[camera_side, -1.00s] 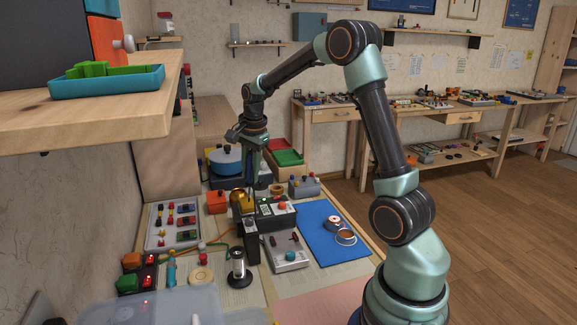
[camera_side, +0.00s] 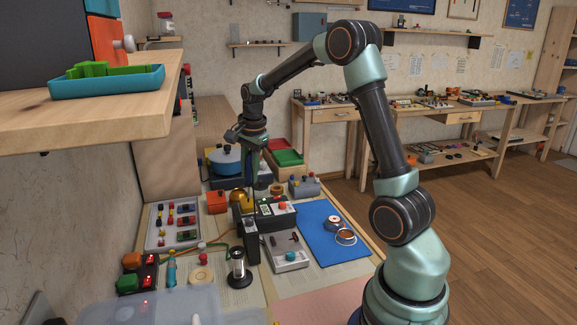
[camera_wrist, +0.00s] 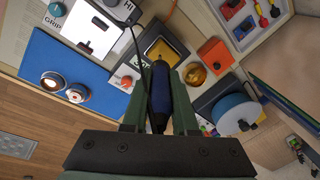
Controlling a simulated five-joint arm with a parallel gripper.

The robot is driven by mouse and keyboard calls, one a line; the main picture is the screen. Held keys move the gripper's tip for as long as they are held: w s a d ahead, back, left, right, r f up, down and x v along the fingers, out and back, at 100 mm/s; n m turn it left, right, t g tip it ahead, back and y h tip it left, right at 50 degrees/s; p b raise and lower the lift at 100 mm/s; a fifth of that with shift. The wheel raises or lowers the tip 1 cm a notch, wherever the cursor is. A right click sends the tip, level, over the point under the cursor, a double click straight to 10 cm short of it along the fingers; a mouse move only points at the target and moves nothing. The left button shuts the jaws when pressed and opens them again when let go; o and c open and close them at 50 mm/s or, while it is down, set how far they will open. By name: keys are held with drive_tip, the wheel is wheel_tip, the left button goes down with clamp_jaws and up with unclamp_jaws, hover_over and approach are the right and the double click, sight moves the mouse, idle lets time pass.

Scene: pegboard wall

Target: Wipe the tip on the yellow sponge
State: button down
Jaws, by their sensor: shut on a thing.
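My gripper (camera_wrist: 160,72) is shut on a tool with a dark blue handle (camera_wrist: 160,92), which looks like a soldering iron. A thin dark cord runs up past it in the wrist view. The yellow sponge (camera_wrist: 163,50) lies in a dark square tray (camera_wrist: 181,46), just beyond the handle's far end in that view. The tool's tip is hard to make out, and I cannot tell whether it touches the sponge. In the side view my gripper (camera_side: 256,192) points down over the bench equipment; the sponge cannot be made out there.
A brass-coloured round thing (camera_wrist: 195,74) and an orange box (camera_wrist: 215,54) stand close to the sponge tray. A round blue pot (camera_wrist: 233,113) is further right. A blue mat (camera_side: 325,228) holds two small round items. A wooden shelf (camera_side: 120,120) overhangs at left.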

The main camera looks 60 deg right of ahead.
drive_tip(key=shift+f, duration=0.6)
idle(1.1)
drive_tip(key=shift+w+d, duration=0.1)
drive_tip(key=shift+w+d, duration=0.25)
drive_tip(key=shift+w+d, duration=0.1)
drive_tip(key=shift+w+d, duration=0.2)
drive_tip(key=shift+w+d, duration=0.1)
drive_tip(key=shift+d, duration=0.05)
idle(0.3)
drive_tip(key=shift+w+d, duration=0.2)
drive_tip(key=shift+w+d, duration=0.3)
drive_tip(key=shift+s+a, duration=0.15)
drive_tip(key=shift+a, duration=0.05)
idle(0.3)
